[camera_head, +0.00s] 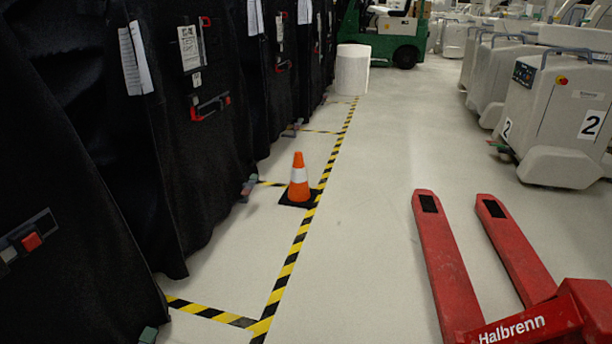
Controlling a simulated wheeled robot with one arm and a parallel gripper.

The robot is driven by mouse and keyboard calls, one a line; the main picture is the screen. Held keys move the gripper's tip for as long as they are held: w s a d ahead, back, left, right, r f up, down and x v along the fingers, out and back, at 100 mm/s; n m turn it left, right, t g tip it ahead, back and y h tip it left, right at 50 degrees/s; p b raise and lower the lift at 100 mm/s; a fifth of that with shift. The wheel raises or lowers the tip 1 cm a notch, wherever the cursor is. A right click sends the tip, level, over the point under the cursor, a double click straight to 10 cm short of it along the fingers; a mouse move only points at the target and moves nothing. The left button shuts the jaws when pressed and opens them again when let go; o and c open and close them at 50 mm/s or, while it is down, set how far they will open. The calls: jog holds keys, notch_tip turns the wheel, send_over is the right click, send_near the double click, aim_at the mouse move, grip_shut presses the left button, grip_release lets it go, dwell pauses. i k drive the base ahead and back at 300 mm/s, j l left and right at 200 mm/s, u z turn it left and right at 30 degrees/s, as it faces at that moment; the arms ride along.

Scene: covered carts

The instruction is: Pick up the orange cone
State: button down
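The orange cone (299,179) stands upright on the floor in the head view, left of the picture's middle. It has a white band around its middle and a black square base. Its base sits at the yellow-and-black floor tape (288,269), in front of the row of black covered carts. Nothing hides the cone, and nothing touches its upper part. My gripper does not show in this view.
Black covered carts (90,130) line the left side. A red pallet jack (450,273) marked Halbrenn stands at the lower right. Grey numbered machines (560,115) stand at the right. A white cylinder (352,70) and a green forklift (403,40) are farther back. The central floor is clear.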

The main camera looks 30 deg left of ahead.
aim_at(298, 194)
jog(key=u, duration=1.3)
jog(key=i+l, duration=0.15)
jog(key=i, duration=0.6)
jog(key=i+l, duration=0.15)
jog(key=i, duration=0.55)
jog(key=i+l, duration=0.2)
jog(key=i, duration=0.55)
jog(key=i+l, duration=0.15)
jog(key=i, duration=0.6)
jog(key=i+l, duration=0.15)
jog(key=i, duration=0.55)
jog(key=z, duration=0.05)
